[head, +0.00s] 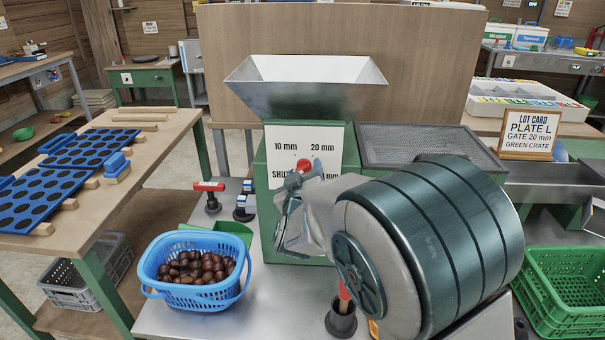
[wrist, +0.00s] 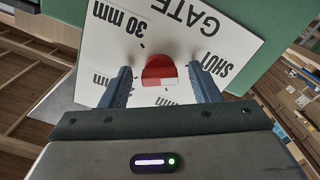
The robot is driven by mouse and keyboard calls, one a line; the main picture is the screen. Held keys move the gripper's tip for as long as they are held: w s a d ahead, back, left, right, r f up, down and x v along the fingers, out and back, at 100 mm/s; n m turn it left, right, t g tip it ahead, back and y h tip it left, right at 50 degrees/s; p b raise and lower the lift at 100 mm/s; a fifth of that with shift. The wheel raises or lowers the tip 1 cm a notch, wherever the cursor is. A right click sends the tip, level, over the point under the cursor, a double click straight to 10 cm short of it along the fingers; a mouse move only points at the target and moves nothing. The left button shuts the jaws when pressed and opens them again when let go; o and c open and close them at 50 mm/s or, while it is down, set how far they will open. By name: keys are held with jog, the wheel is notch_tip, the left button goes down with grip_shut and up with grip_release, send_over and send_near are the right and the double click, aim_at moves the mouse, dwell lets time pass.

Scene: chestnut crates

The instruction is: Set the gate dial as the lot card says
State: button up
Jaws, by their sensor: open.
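The gate dial is a red knob (head: 304,165) on a white plate (head: 281,139) on the green machine's front. The plate reads 10 mm, 20 mm and SHUT; my gripper partly hides the lower right label. In the wrist view the plate (wrist: 210,50) appears turned over, with 30 mm, SHUT and GATE legible. My gripper (wrist: 159,76) is open, one finger on each side of the red knob (wrist: 158,71), with gaps visible. I cannot tell which label the knob points to. The lot card (head: 530,133) at the right reads PLATE L, GATE 20 mm, GREEN CRATE.
A metal hopper (head: 306,86) tops the machine. A blue basket of chestnuts (head: 195,290) stands on the metal bench, near red- and black-handled tools (head: 211,196). A green crate (head: 565,292) is at the right. Blue perforated plates (head: 45,190) lie on the left table.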

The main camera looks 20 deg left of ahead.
jog(key=shift+c, duration=0.3)
jog(key=c, duration=0.9)
jog(key=shift+a, duration=0.1)
